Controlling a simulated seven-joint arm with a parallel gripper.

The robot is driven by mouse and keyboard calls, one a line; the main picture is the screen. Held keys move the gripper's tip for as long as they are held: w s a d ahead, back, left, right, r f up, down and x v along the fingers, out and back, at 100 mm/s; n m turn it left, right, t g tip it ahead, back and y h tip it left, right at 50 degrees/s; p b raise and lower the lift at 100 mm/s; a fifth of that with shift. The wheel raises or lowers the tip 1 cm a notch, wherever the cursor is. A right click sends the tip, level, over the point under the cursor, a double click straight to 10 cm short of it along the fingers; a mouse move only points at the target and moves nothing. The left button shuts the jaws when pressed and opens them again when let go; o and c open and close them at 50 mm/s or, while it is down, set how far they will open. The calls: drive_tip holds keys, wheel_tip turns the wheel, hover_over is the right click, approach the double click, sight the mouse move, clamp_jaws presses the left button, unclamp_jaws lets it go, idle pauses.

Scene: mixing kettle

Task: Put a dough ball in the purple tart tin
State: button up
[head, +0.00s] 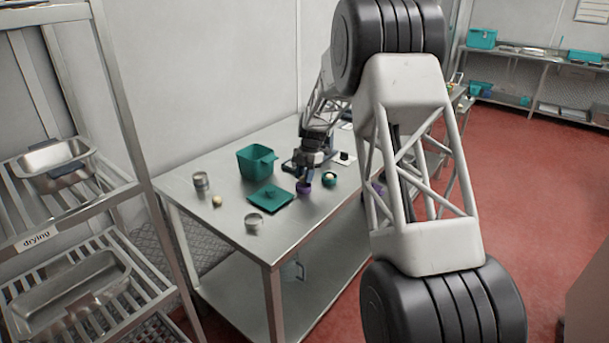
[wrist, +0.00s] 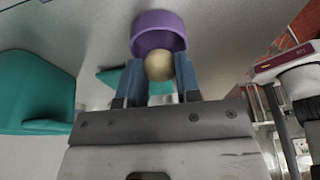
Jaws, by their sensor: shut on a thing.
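The purple tart tin (head: 303,189) stands on the steel table, below my gripper (head: 304,175). In the wrist view the tin (wrist: 158,22) is just beyond the fingertips. My gripper (wrist: 160,82) is shut on a pale dough ball (wrist: 159,66), held between its two blue fingers. The ball overlaps the tin's rim in the wrist view; I cannot tell whether it is above the tin or partly inside. In the head view the held ball is hidden by the gripper. A small pale yellowish ball (head: 217,201) lies on the table at the left.
A teal bin (head: 255,163) stands left of my gripper, with a flat teal lid (head: 268,199) in front. A round teal tin (head: 329,179) with something in it is close on the right. Metal tins (head: 254,221) (head: 200,181) stand at the front and left. A drying rack (head: 70,200) is farther left.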

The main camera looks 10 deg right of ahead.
drive_tip(key=shift+f, duration=0.35)
idle(0.6)
idle(0.6)
drive_tip(key=o, duration=1.4)
drive_tip(key=shift+r, duration=0.15)
drive_tip(key=shift+r, duration=3.35)
